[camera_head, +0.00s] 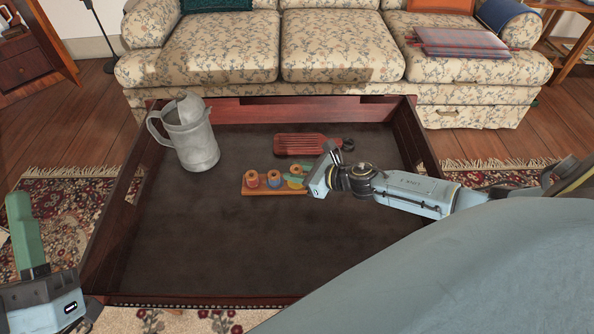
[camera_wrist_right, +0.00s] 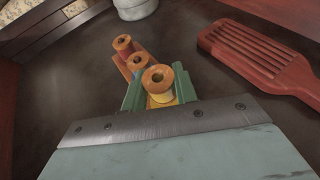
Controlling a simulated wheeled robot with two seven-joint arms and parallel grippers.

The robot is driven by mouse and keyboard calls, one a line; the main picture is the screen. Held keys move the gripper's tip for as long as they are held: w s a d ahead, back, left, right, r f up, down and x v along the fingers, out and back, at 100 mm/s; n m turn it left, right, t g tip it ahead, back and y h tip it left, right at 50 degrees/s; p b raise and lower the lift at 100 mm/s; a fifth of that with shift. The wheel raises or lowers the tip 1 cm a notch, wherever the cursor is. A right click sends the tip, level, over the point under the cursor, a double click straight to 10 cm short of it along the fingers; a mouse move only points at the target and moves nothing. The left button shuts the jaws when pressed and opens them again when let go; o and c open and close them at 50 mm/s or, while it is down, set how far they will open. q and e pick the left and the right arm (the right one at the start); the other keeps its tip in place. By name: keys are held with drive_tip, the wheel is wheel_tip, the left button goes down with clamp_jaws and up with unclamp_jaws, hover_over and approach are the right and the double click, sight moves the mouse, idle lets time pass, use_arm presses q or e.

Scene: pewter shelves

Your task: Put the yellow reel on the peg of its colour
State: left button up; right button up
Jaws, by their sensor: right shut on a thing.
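The yellow reel (camera_wrist_right: 159,84), with wooden rims and yellow winding, is between the green fingers of my right gripper (camera_wrist_right: 156,96), which is shut on it. The reel is upright over the right end of the wooden peg board (camera_head: 262,191); my right gripper (camera_head: 305,179) partly hides it in the head view. A yellow patch (camera_head: 295,184) shows at that end. I cannot tell whether the peg is inside the reel. The red reel (camera_head: 252,180) and blue reel (camera_head: 274,179) stand on the board to its left. My left gripper (camera_head: 28,235) is far off at lower left, its opening unclear.
The board lies in a dark, wood-rimmed table top (camera_head: 220,240). A grey metal jug (camera_head: 190,140) stands at the back left. A slatted red-brown wooden item (camera_head: 300,144) lies behind the board. The table's front half is clear. A floral sofa (camera_head: 310,50) stands behind.

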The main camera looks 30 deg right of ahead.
drive_tip(key=shift+f+b, duration=0.3)
drive_tip(key=shift+f, duration=0.05)
drive_tip(key=o, duration=1)
drive_tip(key=p+v, duration=0.4)
drive_tip(key=v, duration=0.9)
drive_tip(key=shift+s+d, duration=0.15)
drive_tip(key=shift+s, duration=0.1)
